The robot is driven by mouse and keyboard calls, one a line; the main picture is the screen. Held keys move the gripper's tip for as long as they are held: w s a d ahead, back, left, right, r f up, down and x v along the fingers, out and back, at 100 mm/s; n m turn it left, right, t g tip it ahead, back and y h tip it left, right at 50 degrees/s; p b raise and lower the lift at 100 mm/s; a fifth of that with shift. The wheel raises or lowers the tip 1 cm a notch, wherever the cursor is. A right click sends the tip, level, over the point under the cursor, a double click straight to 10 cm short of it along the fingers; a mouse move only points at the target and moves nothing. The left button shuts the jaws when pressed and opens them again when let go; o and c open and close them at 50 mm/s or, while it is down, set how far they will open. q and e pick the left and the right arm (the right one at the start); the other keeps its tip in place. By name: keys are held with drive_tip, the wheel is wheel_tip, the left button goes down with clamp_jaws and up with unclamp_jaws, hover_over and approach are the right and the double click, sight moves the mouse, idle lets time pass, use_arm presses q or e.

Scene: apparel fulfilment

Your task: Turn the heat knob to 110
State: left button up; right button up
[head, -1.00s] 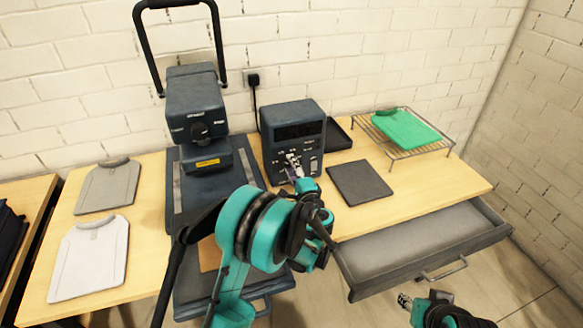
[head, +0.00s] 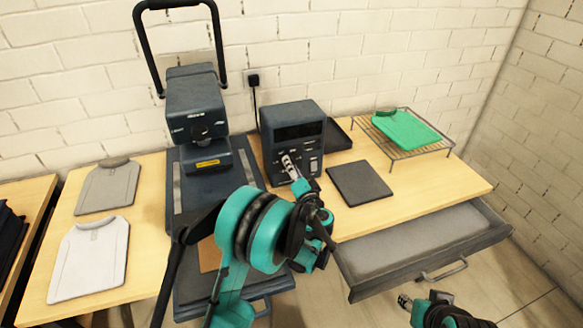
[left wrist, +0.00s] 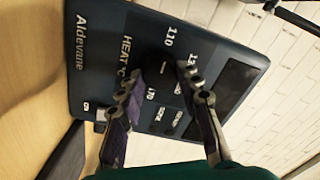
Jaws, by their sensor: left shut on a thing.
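The dark control box (head: 292,135) stands on the table against the wall. In the left wrist view its panel (left wrist: 100,60) shows "Aldevane", "HEAT °C" and numbers including 110. The dark round heat knob (left wrist: 158,68) has a short white mark on its face, on the side near the 110 label; its exact aim is hard to read. My left gripper (left wrist: 155,80) is shut on the knob, a finger on either side. In the head view the left gripper (head: 288,164) covers the knob. My right gripper (head: 405,301) is low at right, away from the box; its jaw opening is unclear.
A heat press (head: 195,110) stands left of the box. A dark flat pad (head: 360,183) lies at right, with a green folded garment (head: 405,128) on a wire rack (head: 420,152) behind it. An open drawer (head: 420,245) juts out below. Grey and white shirts lie at left.

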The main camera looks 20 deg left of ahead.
idle(0.4)
use_arm(q)
drive_tip(key=o, duration=1.2)
drive_tip(key=shift+c, duration=0.2)
drive_tip(key=v, duration=1.2)
drive_tip(key=shift+f, duration=0.1)
